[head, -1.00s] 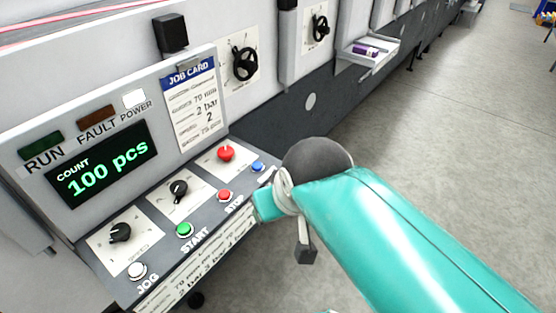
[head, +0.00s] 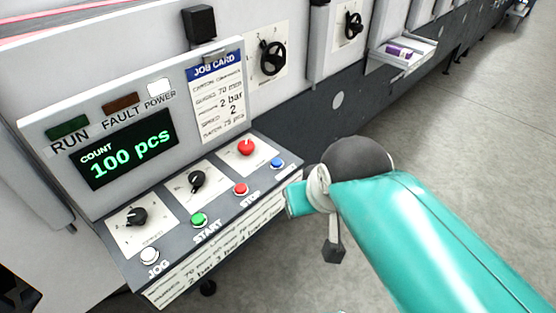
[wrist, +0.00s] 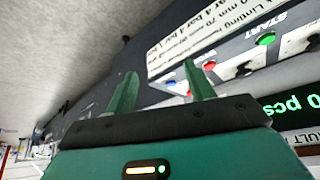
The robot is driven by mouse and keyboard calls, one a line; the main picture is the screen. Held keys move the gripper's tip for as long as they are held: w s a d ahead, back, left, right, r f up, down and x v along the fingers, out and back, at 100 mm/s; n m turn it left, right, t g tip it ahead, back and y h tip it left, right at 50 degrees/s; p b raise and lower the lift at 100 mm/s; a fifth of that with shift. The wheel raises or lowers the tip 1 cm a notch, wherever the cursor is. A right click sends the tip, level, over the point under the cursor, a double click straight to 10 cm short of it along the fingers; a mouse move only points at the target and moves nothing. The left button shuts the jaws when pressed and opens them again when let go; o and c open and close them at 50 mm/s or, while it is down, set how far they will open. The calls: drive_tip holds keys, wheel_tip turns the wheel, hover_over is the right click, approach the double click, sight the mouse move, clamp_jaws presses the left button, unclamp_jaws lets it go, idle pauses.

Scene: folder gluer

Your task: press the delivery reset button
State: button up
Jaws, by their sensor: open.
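The blue button (head: 277,162) sits at the right end of the sloped control panel (head: 232,222), past the red STOP button (head: 241,189). The lettering by the blue button is partly covered and I cannot read it. In the head view my gripper (head: 298,198) is mostly hidden by my arm, just right of the panel's end.
The green START button (head: 198,220), white JOG button (head: 150,256), red knob-like button (head: 246,147) and black dials share the panel. The display (head: 130,158) reads 100 pcs. A job card (head: 217,97) hangs beside it. Open floor (head: 460,150) lies to the right.

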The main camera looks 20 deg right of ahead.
drive_tip(key=shift+a, duration=0.15)
clamp_jaws()
idle(1.4)
